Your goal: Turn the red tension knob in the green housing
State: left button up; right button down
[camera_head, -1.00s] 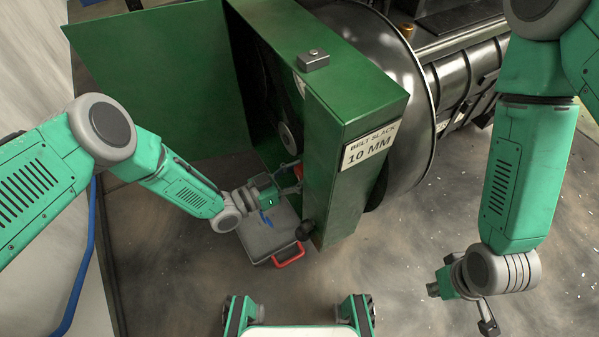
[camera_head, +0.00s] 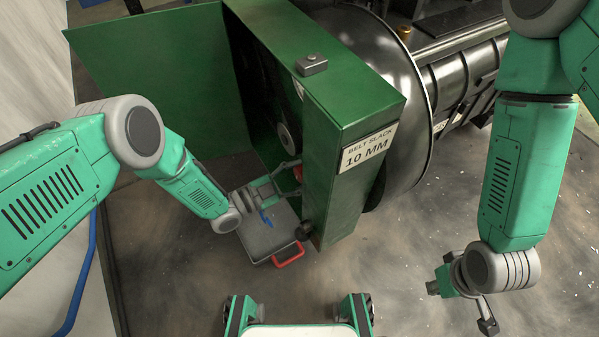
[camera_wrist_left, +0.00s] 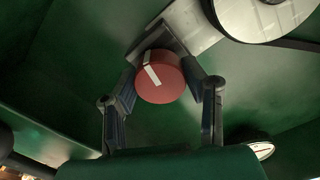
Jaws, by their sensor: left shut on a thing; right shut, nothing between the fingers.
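The red tension knob (camera_wrist_left: 163,84), with a white stripe, sits inside the green housing (camera_head: 345,95). In the left wrist view the fingers of my left gripper (camera_wrist_left: 162,72) lie on either side of the knob and are shut on it. The stripe is tilted in the wrist view. My right gripper (camera_head: 434,287) is shut and empty, away from the housing at the lower right.
The housing's green door (camera_head: 165,80) stands open at the left. A label (camera_head: 367,152) on the panel reads "BELT SLACK 10 MM". A grey case (camera_head: 257,240) with a red handle stands below my left gripper, a blue item (camera_head: 266,218) on it. The floor at lower right is mostly clear.

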pick_arm(q)
jog(key=shift+s+a+f+m, duration=0.1)
jog(key=shift+a+m, duration=0.05)
jog(key=shift+m, duration=0.65)
jog(key=shift+f, duration=0.1)
jog(key=o, duration=1.1)
jog(key=v, duration=1.2)
jog(key=shift+a, duration=0.1)
